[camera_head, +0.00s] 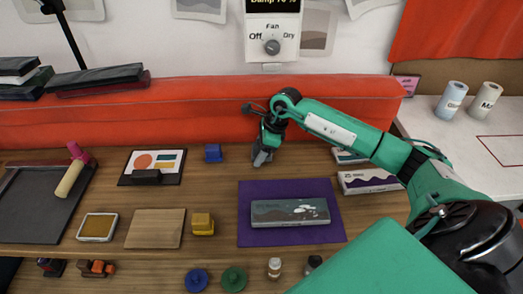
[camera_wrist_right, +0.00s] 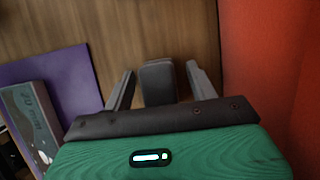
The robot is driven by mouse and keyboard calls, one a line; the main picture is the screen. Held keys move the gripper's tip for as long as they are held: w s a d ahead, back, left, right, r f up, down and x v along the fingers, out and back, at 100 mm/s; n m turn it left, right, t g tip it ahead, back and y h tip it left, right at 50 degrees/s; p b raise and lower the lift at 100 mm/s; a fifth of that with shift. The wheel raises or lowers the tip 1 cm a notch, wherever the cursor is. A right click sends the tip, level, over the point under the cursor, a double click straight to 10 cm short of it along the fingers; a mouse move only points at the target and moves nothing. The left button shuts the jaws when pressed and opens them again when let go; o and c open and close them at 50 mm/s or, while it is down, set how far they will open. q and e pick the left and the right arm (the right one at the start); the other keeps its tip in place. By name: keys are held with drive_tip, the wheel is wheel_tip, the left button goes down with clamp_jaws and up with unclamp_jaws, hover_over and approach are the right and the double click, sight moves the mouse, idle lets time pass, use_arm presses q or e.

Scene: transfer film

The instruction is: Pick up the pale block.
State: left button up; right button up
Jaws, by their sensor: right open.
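My right gripper (camera_head: 263,156) reaches down to the wooden table near the red padded ledge. In the right wrist view its two fingers (camera_wrist_right: 161,85) are apart, one on each side of a small grey block (camera_wrist_right: 158,80). The block looks dark grey there, in shadow, and is the only block between the fingers. I cannot tell if either finger touches it. In the head view the gripper hides most or all of this block. No clearly pale block shows elsewhere. My left gripper is not in view.
A blue block (camera_head: 213,153) stands left of the gripper. A grey box (camera_head: 290,212) lies on a purple mat (camera_head: 258,188) in front. A yellow block (camera_head: 202,224) is front left. The red ledge (camera_head: 190,112) runs close behind. White boxes (camera_head: 368,182) lie right, beneath my arm.

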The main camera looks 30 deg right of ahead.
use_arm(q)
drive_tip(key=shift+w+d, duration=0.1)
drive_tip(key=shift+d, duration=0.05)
use_arm(e)
drive_tip(key=shift+c, duration=0.2)
drive_tip(key=c, duration=1)
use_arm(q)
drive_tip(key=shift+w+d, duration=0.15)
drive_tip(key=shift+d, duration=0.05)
use_arm(e)
drive_tip(key=shift+c, duration=0.2)
